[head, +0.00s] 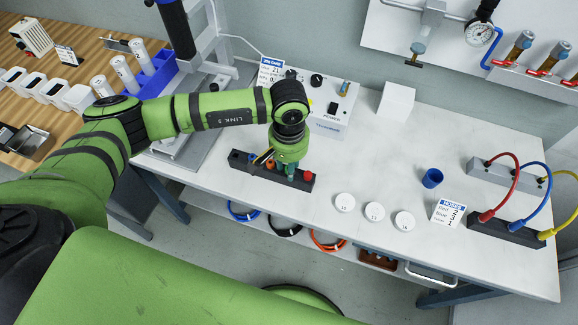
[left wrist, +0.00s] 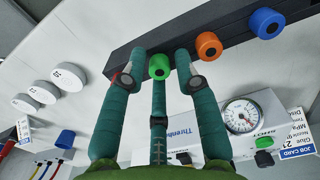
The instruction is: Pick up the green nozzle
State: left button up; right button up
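The green nozzle (left wrist: 159,66) sits in a dark rack (left wrist: 225,22), which also shows on the white table in the head view (head: 240,160). My left gripper (head: 287,160) is over the rack, pointing down. In the left wrist view its teal fingers (left wrist: 160,77) are spread around the green nozzle, with visible gaps at the sides. Whether the middle finger touches it I cannot tell. An orange nozzle (left wrist: 208,45) and a blue nozzle (left wrist: 267,23) stand beside it. A red nozzle (head: 308,175) is mostly hidden by a finger in the wrist view. My right gripper is out of view.
A control box (head: 325,100) with a gauge stands behind the rack. Several white round caps (head: 345,202), a blue cup (head: 432,178) and a hose block (head: 508,230) are to the right. A white block (head: 397,100) stands at the back. The table between is clear.

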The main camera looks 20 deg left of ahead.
pick_arm(q)
jog(key=c, duration=0.5)
jog(key=shift+r, duration=0.15)
